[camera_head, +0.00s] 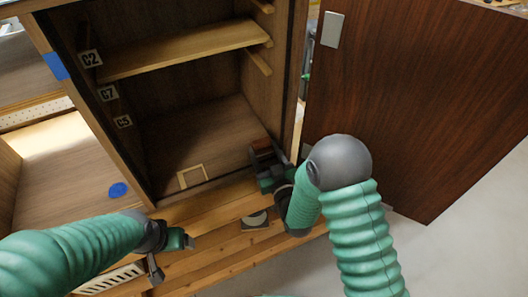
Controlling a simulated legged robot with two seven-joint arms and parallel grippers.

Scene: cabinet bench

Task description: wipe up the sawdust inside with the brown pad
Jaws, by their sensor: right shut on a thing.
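My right gripper (268,165) is shut on the brown pad (262,146), at the front right of the cabinet's lower compartment (185,135). The gripper hides part of the pad, and I cannot tell whether the pad touches the compartment floor. I cannot make out any sawdust on the brown wooden floor. My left gripper (172,254) is open and empty, low in front of the cabinet over the wooden bench.
A wooden shelf (185,50) spans the compartment above. The dark cabinet door (415,100) stands open at the right.

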